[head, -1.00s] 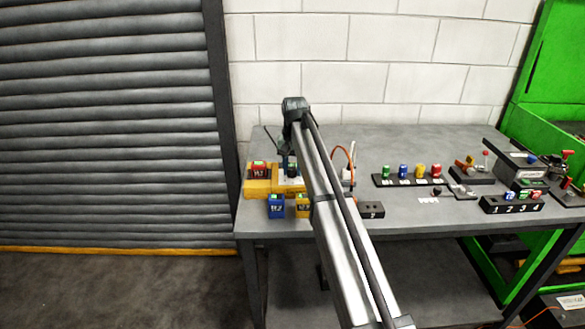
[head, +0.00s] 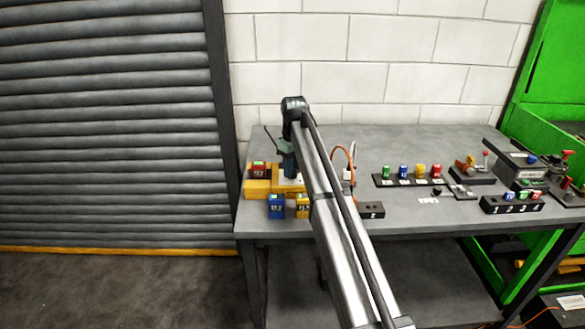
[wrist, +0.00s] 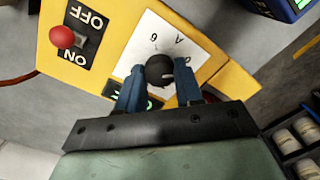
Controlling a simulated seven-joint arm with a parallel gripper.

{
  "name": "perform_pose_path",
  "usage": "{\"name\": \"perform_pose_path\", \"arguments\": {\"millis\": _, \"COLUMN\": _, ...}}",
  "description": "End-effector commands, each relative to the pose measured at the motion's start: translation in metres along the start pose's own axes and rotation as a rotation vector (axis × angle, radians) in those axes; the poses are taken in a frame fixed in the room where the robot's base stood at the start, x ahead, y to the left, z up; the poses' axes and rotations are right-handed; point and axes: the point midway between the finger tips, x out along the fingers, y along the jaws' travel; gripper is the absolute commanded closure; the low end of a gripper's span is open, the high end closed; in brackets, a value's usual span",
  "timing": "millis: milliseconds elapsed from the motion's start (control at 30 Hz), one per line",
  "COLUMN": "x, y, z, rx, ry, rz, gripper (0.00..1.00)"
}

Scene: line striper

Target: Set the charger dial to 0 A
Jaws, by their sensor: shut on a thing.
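The yellow charger (wrist: 112,62) fills the upper middle of the wrist view. A green display below the knob is partly hidden by the fingers. In the head view my gripper (head: 289,168) is over the yellow charger (head: 258,187), and my arm hides part of it.
An ON/OFF switch with a red ball tip (wrist: 63,37) is beside the dial. Coloured cans (head: 403,172) stand farther right on the bench (head: 370,145).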

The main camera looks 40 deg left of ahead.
Motion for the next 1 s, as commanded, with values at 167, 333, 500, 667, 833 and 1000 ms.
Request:
{"name": "perform_pose_path", "arguments": {"millis": 167, "x": -0.0004, "y": 0.0, "z": -0.0005, "rx": -0.094, "ry": -0.002, "rz": 0.0, "gripper": 0.95}}
{"name": "perform_pose_path", "arguments": {"millis": 333, "x": -0.0004, "y": -0.0001, "z": -0.0005, "rx": -0.149, "ry": -0.004, "rz": 0.0, "gripper": 0.95}}
{"name": "perform_pose_path", "arguments": {"millis": 500, "x": -0.0005, "y": -0.0001, "z": -0.0006, "rx": -0.174, "ry": -0.005, "rz": 0.0, "gripper": 0.95}}
{"name": "perform_pose_path", "arguments": {"millis": 667, "x": -0.0005, "y": -0.0001, "z": -0.0006, "rx": -0.181, "ry": -0.005, "rz": 0.0, "gripper": 0.95}}
{"name": "perform_pose_path", "arguments": {"millis": 833, "x": -0.0005, "y": -0.0001, "z": -0.0006, "rx": -0.181, "ry": -0.005, "rz": 0.0, "gripper": 0.95}}
{"name": "perform_pose_path", "arguments": {"millis": 1000, "x": -0.0004, "y": -0.0001, "z": -0.0005, "rx": -0.18, "ry": -0.005, "rz": 0.0, "gripper": 0.57}}
